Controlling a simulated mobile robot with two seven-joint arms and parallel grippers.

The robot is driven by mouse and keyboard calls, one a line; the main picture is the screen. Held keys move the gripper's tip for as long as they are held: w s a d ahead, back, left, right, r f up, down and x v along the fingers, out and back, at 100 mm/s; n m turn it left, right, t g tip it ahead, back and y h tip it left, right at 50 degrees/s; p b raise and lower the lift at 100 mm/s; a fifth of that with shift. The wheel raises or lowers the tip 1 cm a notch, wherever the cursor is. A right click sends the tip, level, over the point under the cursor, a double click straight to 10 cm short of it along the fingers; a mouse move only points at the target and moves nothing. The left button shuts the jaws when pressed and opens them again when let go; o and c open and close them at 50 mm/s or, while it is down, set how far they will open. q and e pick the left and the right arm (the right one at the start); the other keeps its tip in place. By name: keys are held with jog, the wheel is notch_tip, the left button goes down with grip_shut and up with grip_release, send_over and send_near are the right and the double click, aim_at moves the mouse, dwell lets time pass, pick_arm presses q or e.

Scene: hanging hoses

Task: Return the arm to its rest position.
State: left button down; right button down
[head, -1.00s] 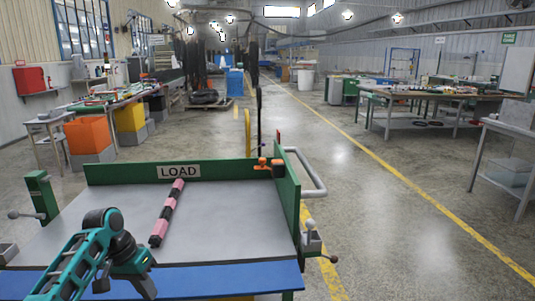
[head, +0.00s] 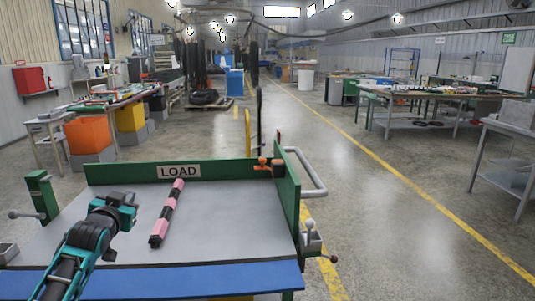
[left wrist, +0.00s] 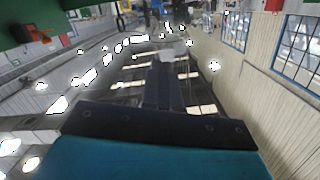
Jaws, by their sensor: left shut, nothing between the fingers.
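My left arm comes in from the lower left in the head view, over the left part of the grey load table (head: 235,220). The left gripper (head: 126,198) is at the arm's far end, small and partly hidden by the wrist. In the left wrist view the dark fingers (left wrist: 163,85) are together with nothing between them. A pink-and-black segmented hose (head: 167,212) lies on the table to the right of the gripper, apart from it. My right gripper is in neither view.
A green board with a LOAD sign (head: 178,171) edges the table's back, and a green side wall (head: 287,195) its right. A green post (head: 42,195) stands at the left. An orange clamp (head: 263,164) sits at the back right corner. The table's right half is clear.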

pick_arm(q)
jog(key=s+d+f+m+g+h, duration=0.1)
jog(key=s+d+f, duration=0.4)
jog(key=s+f, duration=0.3)
jog(key=s+d+f+g+h, duration=0.1)
jog(key=s+d+f+h, duration=0.1)
jog(key=s+d+f, duration=0.6)
jog(key=s+d+f+g, duration=0.1)
jog(key=s+f, duration=0.2)
jog(key=s, duration=0.4)
jog(key=s+d+f+g, duration=0.1)
jog(key=s+d+f, duration=0.1)
jog(key=s+f, duration=0.2)
jog(key=s+d+f+g+h, duration=0.1)
jog(key=s+f, duration=0.3)
jog(key=s, duration=0.6)
jog(key=shift+s+d+f+n+g, duration=0.2)
jog(key=shift+d+f+n+g, duration=0.05)
jog(key=shift+d+n+g, duration=0.05)
